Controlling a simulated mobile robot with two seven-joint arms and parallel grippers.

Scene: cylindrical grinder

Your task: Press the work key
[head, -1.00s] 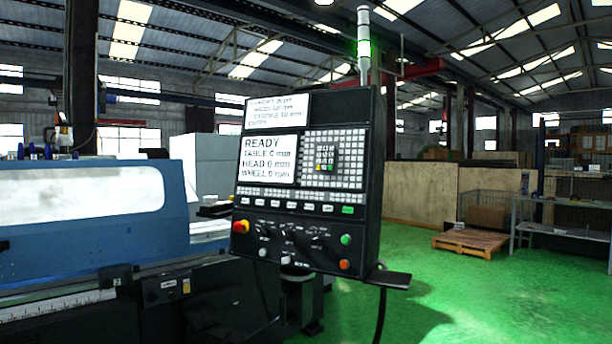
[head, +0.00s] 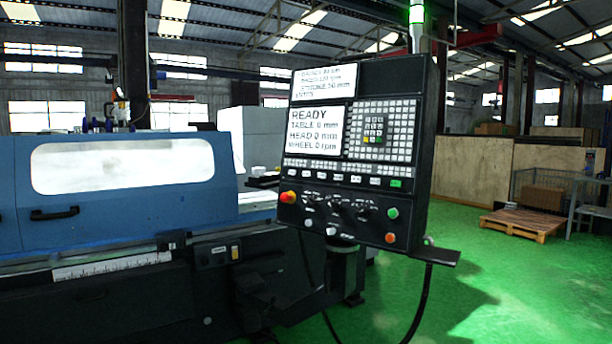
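The black control panel (head: 410,150) of the grinder stands tilted at the middle right of the head view. Its screen (head: 315,131) reads READY, with TABLE, HEAD and WHEEL lines. A row of white keys (head: 338,178) runs below the screen and ends at the right in a green key (head: 396,183). The labels are too small to read, so I cannot tell which key is the work key. Neither of my grippers is in view.
A red-orange knob (head: 288,197), a green button (head: 393,214) and an orange button (head: 390,238) sit lower on the panel. The blue grinder (head: 120,210) fills the left. Green floor (head: 490,290) is open at the right; a pallet (head: 522,223) lies farther back.

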